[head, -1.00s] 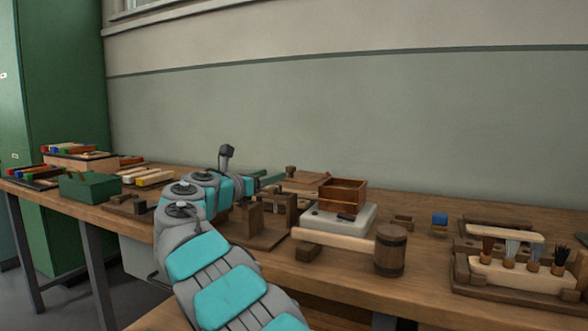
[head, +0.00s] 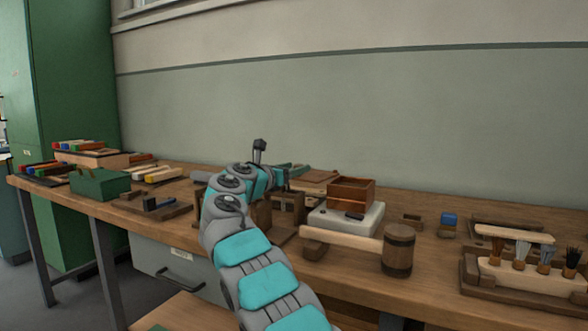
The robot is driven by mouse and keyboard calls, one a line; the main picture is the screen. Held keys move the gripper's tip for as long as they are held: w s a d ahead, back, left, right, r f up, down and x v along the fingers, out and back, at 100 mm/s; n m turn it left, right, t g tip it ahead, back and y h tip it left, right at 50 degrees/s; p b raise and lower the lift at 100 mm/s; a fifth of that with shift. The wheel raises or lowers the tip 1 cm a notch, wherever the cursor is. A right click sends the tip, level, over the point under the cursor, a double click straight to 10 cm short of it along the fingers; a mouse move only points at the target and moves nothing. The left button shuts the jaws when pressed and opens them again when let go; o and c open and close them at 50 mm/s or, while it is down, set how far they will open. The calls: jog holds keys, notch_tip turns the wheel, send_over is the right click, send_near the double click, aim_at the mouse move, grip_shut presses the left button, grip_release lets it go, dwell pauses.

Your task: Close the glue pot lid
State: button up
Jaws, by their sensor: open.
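My gripper (head: 293,170) is over the back of the workbench, to the right of my wrist. Its teal fingers are small in view and look apart, with nothing seen between them. A flat brown wooden piece (head: 318,181) lies just right of and below the fingers, partly covered by them. I cannot tell whether it is the glue pot's lid or whether they touch. No glue pot can be made out for certain; my arm hides part of the bench.
On the workbench (head: 420,285), an open wooden box (head: 351,190) sits on a pale block (head: 345,218). A wooden mallet (head: 397,251) lies in front. A brush rack (head: 520,277) is at right, a green box (head: 99,184) at left. The wall (head: 400,120) is behind.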

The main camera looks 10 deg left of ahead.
grip_shut()
dwell(0.5)
dwell(0.9)
